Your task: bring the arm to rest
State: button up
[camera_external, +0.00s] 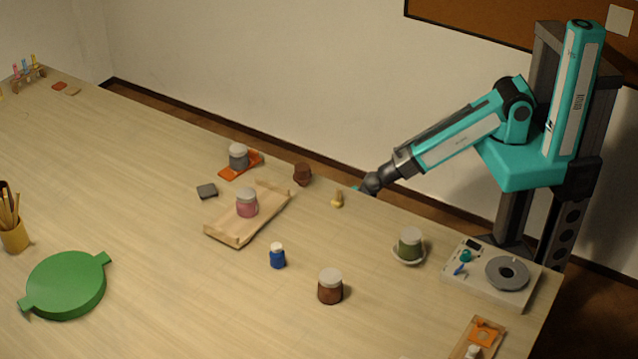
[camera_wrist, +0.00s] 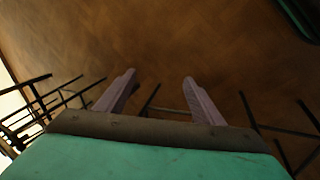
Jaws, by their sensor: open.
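My gripper (camera_wrist: 158,80) shows in the wrist view with its two pale fingers spread apart and nothing between them. The dark wrist is near that edge, and the fingers are hidden there, apparently beyond or below the tabletop edge.
Nearest the wrist on the table (camera_external: 130,215) are a small yellowish object (camera_external: 337,201), a brown pot (camera_external: 302,175) and a green jar (camera_external: 410,245) on a saucer. A device with a grey disc (camera_external: 507,273) sits at the right. Thin dark bars (camera_wrist: 165,111) cross the wrist view.

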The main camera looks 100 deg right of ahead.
jog(key=s+a+m+g+y, duration=0.1)
jog(key=s+a, duration=0.3)
jog(key=s, duration=0.5)
jog(key=s+a+f+m+g+y+p, duration=0.1)
jog(key=s+a+m+g, duration=0.2)
jog(key=s, duration=0.6)
jog(key=s+a+m+g+y+p, duration=0.1)
jog(key=s+a+g, duration=0.3)
jog(key=s, duration=0.5)
jog(key=shift+a+f+m, duration=0.2)
jog(key=shift+a+m, duration=0.25)
jog(key=shift+m, duration=0.35)
